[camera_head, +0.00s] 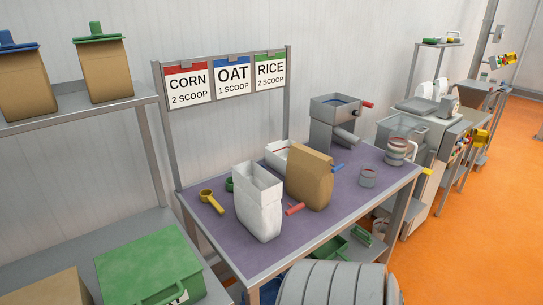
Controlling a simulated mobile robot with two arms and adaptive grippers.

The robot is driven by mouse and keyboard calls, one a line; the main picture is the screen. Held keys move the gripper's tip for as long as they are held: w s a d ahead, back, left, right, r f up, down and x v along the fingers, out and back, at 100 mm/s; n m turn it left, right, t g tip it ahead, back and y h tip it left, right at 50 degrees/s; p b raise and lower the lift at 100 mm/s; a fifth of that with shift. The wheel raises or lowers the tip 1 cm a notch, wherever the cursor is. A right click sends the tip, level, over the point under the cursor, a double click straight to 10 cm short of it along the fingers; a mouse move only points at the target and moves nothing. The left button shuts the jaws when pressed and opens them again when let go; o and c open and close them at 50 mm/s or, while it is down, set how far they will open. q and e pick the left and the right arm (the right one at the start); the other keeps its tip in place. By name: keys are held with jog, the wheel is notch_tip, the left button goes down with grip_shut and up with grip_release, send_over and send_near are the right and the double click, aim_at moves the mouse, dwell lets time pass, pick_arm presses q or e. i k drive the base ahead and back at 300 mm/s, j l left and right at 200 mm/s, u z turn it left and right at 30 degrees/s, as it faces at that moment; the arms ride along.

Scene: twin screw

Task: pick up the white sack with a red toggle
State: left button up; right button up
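A white sack (259,205) stands upright on the purple top of the table (240,250), near its front left, with its top open. A small red piece (294,209) shows just right of the white sack; I cannot tell whether it is a toggle joined to the sack or a separate handle. A brown paper sack (310,179) stands close behind and to the right, with a small blue piece (338,168) at its right side. Neither of my grippers is in view.
A yellow scoop (211,201) lies left of the white sack, and a white box (279,155) is behind. A grey machine (335,122) and stacked round tins (396,151) stand farther back. A ribbed grey rounded object (335,284) is in front.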

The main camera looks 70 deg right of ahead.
aim_at(258, 193)
jog(key=l+z, duration=0.1)
jog(key=z, duration=1.65)
